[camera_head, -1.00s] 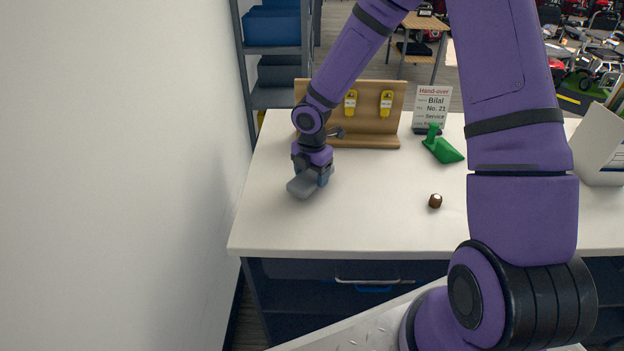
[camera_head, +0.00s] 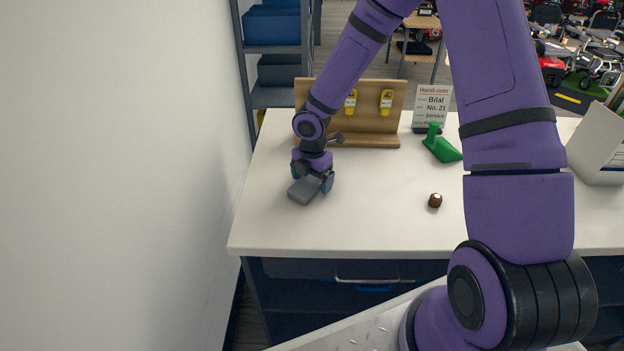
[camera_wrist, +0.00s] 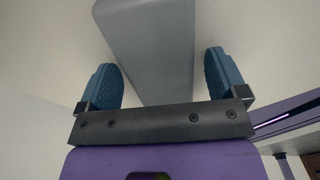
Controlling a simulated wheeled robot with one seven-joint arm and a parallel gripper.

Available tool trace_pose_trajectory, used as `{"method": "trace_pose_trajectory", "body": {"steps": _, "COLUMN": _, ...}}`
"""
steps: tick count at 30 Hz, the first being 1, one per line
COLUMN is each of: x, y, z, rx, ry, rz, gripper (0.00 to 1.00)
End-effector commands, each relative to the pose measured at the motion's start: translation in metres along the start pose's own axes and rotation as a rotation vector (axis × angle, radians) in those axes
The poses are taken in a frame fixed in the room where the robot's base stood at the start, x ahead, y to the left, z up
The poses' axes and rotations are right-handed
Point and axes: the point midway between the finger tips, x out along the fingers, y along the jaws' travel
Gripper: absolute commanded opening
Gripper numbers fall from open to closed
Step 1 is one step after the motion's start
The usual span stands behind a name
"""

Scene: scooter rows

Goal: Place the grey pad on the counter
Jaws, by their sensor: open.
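The grey pad (camera_head: 304,191) lies on the white counter (camera_head: 375,215), towards its left side. The pad also shows between my fingers in the wrist view (camera_wrist: 152,45). My gripper (camera_head: 313,183) is just over the pad's far end. Its blue fingers stand apart, one on each side of the pad, with a gap on both sides in the wrist view (camera_wrist: 165,80). The pad's far end is partly hidden under the gripper in the head view.
A wooden board (camera_head: 375,110) with yellow tags stands behind the gripper. A hand-over sign (camera_head: 431,105), a green wedge-shaped thing (camera_head: 441,146) and a small brown object (camera_head: 435,200) stand to the right. A white wall (camera_head: 120,170) rises at left. The counter's front left is clear.

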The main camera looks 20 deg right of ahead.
Motion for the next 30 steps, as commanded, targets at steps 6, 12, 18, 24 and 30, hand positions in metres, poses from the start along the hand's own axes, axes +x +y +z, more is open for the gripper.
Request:
{"method": "trace_pose_trajectory", "body": {"steps": 6, "x": -0.031, "y": 0.0, "z": 0.001, "rx": 0.002, "ry": -0.002, "rz": 0.003, "gripper": 0.91}}
{"method": "trace_pose_trajectory", "body": {"steps": 12, "x": -0.072, "y": 0.0, "z": 0.002, "rx": 0.004, "ry": -0.003, "rz": 0.004, "gripper": 0.91}}
{"method": "trace_pose_trajectory", "body": {"steps": 18, "x": -0.103, "y": 0.0, "z": 0.001, "rx": 0.003, "ry": -0.002, "rz": 0.002, "gripper": 0.91}}
{"method": "trace_pose_trajectory", "body": {"steps": 24, "x": -0.118, "y": 0.0, "z": 0.001, "rx": 0.001, "ry": -0.001, "rz": 0.001, "gripper": 0.91}}
{"method": "trace_pose_trajectory", "body": {"steps": 30, "x": -0.123, "y": -0.002, "z": 0.0, "rx": 0.017, "ry": -0.008, "rz": -0.002, "gripper": 0.91}}
